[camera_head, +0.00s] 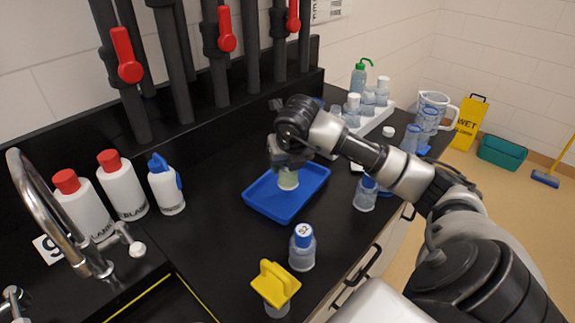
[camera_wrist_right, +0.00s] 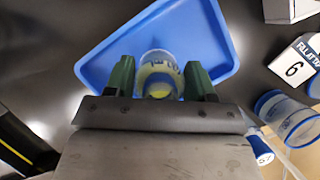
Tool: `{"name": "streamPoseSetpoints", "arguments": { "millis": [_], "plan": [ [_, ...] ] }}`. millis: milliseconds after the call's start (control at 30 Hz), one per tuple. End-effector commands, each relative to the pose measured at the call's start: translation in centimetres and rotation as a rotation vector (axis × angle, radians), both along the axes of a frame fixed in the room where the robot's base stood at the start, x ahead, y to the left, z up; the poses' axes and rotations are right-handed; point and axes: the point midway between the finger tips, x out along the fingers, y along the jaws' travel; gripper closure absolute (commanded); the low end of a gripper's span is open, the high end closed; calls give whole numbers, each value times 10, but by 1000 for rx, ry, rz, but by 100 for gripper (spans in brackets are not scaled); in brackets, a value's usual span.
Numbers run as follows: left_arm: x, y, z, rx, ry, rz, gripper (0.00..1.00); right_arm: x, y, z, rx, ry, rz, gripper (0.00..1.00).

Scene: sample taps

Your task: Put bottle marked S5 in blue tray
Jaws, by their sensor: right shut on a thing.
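The blue tray (camera_head: 258,203) lies on the black counter, and it fills the upper middle of the right wrist view (camera_wrist_right: 100,62). My right gripper (camera_head: 287,166) is over the tray, shut on a clear container (camera_head: 288,181). In the right wrist view, the container (camera_wrist_right: 160,62) is between the green fingers, with a pale yellow patch inside. I cannot read an S5 mark on it, and cannot tell whether it touches the tray floor. A blue-capped bottle (camera_head: 302,252) with a small S-mark stands in front of the tray. My left gripper is not in view.
A yellow-topped container (camera_head: 275,285) stands near the front. Another blue-capped bottle (camera_head: 365,195) is right of the tray. White red-capped bottles (camera_head: 122,190) stand by the tap (camera_head: 45,210). A white rack (camera_head: 375,122) with bottles and a measuring jug (camera_head: 432,105) are behind.

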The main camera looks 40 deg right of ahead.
Motion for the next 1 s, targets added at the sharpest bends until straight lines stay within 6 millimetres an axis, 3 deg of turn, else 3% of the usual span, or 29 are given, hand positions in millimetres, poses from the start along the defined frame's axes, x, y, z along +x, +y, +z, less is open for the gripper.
{"name": "streamPoseSetpoints", "arguments": {
  "millis": [133, 500, 533, 667, 1000],
  "plan": [
    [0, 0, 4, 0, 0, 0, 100, 0, 0, -16, 1, 1, 0, 76],
    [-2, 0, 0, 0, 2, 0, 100, 0, 0, -22, 0, -1, 0, 76],
    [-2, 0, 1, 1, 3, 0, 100, 0, 0, -21, 0, -1, 0, 43],
    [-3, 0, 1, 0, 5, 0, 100, 0, 0, -21, 1, 0, 0, 23],
    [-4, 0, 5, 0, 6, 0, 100, 0, 0, -17, 1, 0, 0, 20]
  ]
}}
